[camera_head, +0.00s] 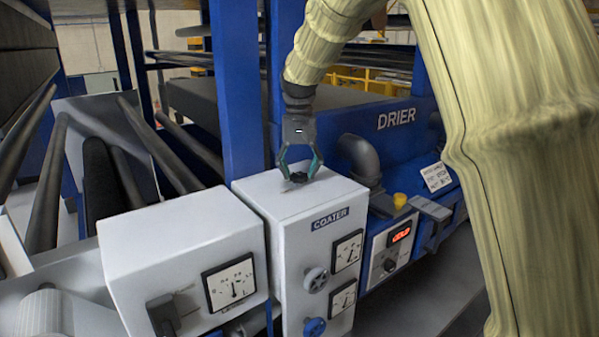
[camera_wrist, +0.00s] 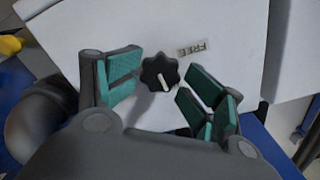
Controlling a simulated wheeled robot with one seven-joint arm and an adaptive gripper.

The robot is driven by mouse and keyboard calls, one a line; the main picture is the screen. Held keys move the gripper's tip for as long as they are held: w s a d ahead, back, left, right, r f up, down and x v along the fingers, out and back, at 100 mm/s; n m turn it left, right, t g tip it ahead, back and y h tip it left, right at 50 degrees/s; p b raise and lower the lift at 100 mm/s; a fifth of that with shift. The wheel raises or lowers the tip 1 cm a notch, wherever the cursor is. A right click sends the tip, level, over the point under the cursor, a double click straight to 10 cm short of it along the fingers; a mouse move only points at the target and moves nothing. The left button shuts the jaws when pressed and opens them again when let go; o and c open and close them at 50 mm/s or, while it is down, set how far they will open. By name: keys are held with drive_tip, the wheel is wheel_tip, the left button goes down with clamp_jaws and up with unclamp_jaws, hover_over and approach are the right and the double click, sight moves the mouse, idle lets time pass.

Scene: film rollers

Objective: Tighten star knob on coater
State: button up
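The black star knob (camera_head: 298,178) sits on top of the white coater cabinet (camera_head: 325,257), marked COATER. In the wrist view the knob (camera_wrist: 154,66) shows a pale pointer line, with a small FREE label (camera_wrist: 193,48) beside it. My gripper (camera_head: 299,168) points down over the cabinet top. Its green-padded fingers (camera_wrist: 163,78) are spread on either side of the knob, with small gaps in the wrist view. The gripper looks open and empty. Fingertip height against the knob is hard to tell.
A white gauge box (camera_head: 183,255) stands to the left. A blue upright post (camera_head: 237,90) rises close behind the cabinet. The blue drier (camera_head: 395,118) with a grey pipe (camera_head: 358,158) and yellow button (camera_head: 400,200) lies right. Handwheels (camera_head: 316,280) project from the cabinet front.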

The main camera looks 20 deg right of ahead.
sight(299, 175)
wheel_tip(299, 175, up, 12)
drive_tip(key=shift+f, duration=0.2)
idle(0.5)
